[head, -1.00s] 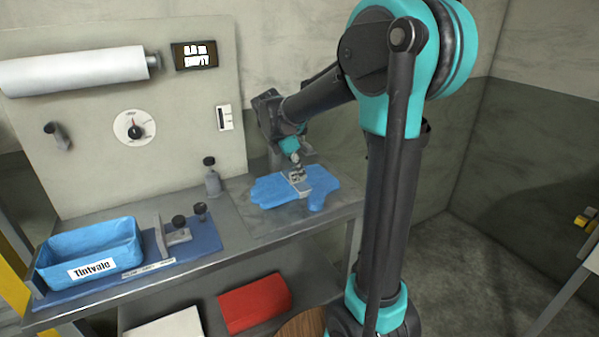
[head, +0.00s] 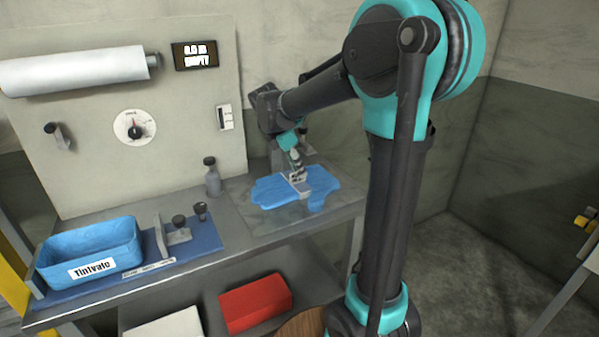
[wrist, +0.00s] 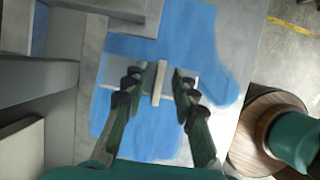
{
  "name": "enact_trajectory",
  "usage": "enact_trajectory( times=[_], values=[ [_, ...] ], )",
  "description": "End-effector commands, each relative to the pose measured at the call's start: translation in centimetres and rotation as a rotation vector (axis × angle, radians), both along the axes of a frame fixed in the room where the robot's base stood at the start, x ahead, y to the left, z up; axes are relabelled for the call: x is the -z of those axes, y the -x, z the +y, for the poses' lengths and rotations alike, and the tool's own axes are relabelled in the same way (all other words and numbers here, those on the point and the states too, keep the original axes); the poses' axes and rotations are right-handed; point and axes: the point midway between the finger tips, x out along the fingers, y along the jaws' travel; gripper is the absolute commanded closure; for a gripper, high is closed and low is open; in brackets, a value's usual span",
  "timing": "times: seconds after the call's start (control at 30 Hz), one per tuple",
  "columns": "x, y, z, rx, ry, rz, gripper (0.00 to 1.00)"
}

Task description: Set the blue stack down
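The blue stack (head: 268,193), glove-shaped sheets, lies flat on the grey plate (head: 262,222) at the right end of the bench. It also fills the middle of the wrist view (wrist: 205,50). A pale clip (head: 300,186) lies across the stack, with an upright cream bar (wrist: 158,83) rising from it. My gripper (wrist: 160,72) is open over the clip, one finger on each side of the bar, with a visible gap on both sides. In the head view my gripper (head: 297,166) is small, and its fingers are hard to make out.
A blue tray (head: 105,267) labelled Tintvale stands at the left of the bench, with a dark-knobbed fixture (head: 178,232) beside it. A grey bottle (head: 212,180) stands near the back panel. A red box (head: 255,303) sits on the lower shelf. A round wooden top (wrist: 262,125) is at the right in the wrist view.

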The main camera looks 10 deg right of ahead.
Motion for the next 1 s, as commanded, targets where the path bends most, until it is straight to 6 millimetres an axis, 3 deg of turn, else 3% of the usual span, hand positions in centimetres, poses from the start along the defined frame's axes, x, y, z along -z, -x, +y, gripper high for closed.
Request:
enact_trajectory(
  times=[0.3,0.5,1.0],
  values=[
    [-6.1,0.8,2.5,-0.003,0.0,0.001,0.72],
    [-8.6,1.1,3.4,-0.002,0.0,0.001,0.72],
    [-9.5,1.2,3.8,-0.001,0.0,0.0,0.72]
  ],
)
